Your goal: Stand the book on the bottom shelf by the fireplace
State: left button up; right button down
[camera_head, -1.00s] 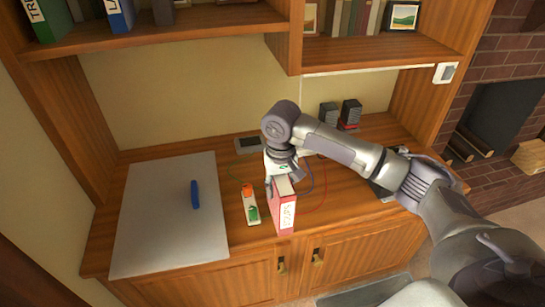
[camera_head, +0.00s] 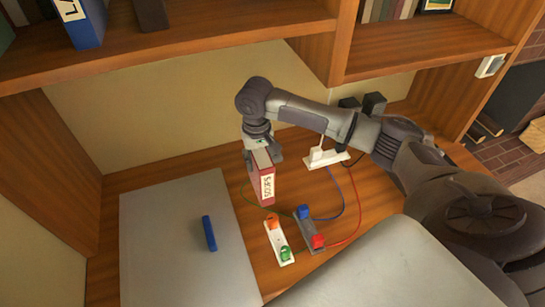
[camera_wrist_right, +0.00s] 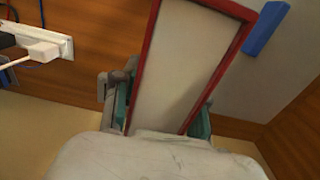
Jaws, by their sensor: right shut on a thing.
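The red book (camera_head: 266,187) is upright in the head view, its lettered spine facing me, above or on the wooden counter behind the switch strips. My right gripper (camera_head: 262,160) is shut on its upper end. In the right wrist view, the book's pale face with red edges (camera_wrist_right: 185,65) lies between the fingers of my right gripper (camera_wrist_right: 160,112). I cannot tell whether its lower end touches the counter. The lowest shelf (camera_head: 430,52) on the fireplace side is at upper right, holding several books and a framed picture. My left gripper is not in view.
A grey board with a blue handle (camera_head: 208,233) covers the counter's left. A strip with orange and green ends (camera_head: 280,243), a grey strip with blue and red blocks (camera_head: 310,230), wires and a white power strip (camera_head: 326,158) lie nearby. The brick fireplace (camera_head: 510,150) is far right.

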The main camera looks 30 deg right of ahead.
jog(key=shift+f+p, duration=0.35)
jog(key=shift+f, duration=3.1)
jog(key=c, duration=0.6)
grip_release()
notch_tip(320, 180, up, 12)
jog(key=shift+r+b, duration=0.15)
jog(key=shift+b, duration=0.7)
